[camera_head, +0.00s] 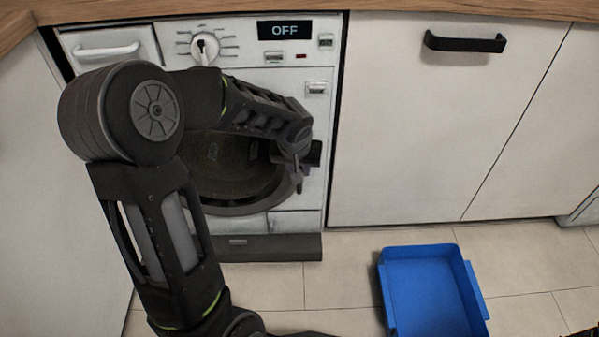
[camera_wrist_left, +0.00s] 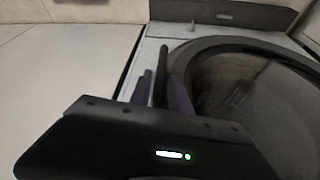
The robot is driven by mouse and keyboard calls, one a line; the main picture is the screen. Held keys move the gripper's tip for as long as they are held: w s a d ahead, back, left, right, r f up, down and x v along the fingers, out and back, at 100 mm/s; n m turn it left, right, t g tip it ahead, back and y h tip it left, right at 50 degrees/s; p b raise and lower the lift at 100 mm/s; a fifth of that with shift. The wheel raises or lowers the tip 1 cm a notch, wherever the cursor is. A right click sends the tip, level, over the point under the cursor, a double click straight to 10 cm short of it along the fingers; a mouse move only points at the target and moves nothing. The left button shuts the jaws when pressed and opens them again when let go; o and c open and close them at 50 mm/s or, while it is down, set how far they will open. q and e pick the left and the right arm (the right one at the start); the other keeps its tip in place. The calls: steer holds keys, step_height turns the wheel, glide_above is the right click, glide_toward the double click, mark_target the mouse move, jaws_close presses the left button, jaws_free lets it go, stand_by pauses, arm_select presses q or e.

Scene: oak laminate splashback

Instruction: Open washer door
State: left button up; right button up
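The washer (camera_head: 283,222) is white with a display reading OFF. Its round dark door (camera_head: 235,168) is partly hidden behind my left arm, and I see no clear gap at its rim. My left gripper (camera_head: 298,176) is at the right edge of the door. In the left wrist view, its purple-padded fingers (camera_wrist_left: 164,90) are close together beside the dark door rim (camera_wrist_left: 205,50). A dark upright piece shows between them, but I cannot tell whether they grip it. My right gripper is not in view.
A blue open bin (camera_head: 430,290) stands on the tiled floor at the lower right. A white cabinet (camera_head: 420,130) with a black handle (camera_head: 465,43) is right of the washer. The wooden countertop (camera_head: 200,8) runs above. Floor between washer and bin is clear.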

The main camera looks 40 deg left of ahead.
arm_select(q)
steer(key=shift+w+a+f, duration=0.1)
steer(key=shift+f, duration=0.35)
steer(key=shift+c, duration=0.3)
jaws_close()
stand_by(0.9)
